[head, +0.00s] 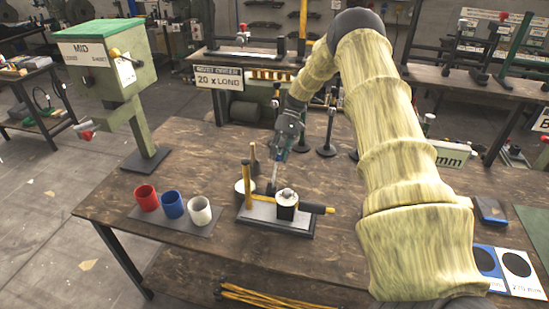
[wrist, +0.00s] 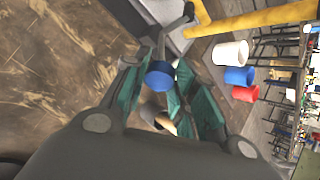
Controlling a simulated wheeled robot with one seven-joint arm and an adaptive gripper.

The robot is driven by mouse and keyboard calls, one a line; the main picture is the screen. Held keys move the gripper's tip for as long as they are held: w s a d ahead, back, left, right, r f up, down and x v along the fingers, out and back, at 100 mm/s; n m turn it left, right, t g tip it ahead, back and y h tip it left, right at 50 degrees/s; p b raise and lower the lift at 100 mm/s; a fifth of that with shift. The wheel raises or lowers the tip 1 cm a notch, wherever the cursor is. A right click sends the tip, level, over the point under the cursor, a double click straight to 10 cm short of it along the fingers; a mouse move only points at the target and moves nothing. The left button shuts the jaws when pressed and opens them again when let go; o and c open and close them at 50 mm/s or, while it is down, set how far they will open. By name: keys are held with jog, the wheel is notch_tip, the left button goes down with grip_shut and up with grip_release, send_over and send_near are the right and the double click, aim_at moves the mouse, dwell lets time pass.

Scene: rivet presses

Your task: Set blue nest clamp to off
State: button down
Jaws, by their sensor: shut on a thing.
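The blue nest clamp shows in the wrist view as a grey lever with a round blue knob (wrist: 160,74). In the head view its lever (head: 272,184) stands close to upright at the nest fixture (head: 258,212), and the knob is hidden by my gripper. My gripper (head: 284,142) is above the fixture, pointing down. In the wrist view its teal fingers (wrist: 152,92) lie on both sides of the blue knob, shut on it. A black cylinder with a pale top (head: 286,202) sits on the fixture beside the lever.
A yellow post (head: 246,187) and a yellow handle (head: 318,209) belong to the fixture area. Red (head: 146,197), blue (head: 172,203) and white (head: 199,210) cups stand to its left. A green press (head: 107,62) stands at the table's left. Bare wood lies in front.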

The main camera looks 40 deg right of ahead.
jog(key=shift+w+d+f+b, duration=0.15)
jog(key=shift+d+f+b, duration=0.2)
jog(key=shift+f+b, duration=0.15)
jog(key=shift+f, duration=0.15)
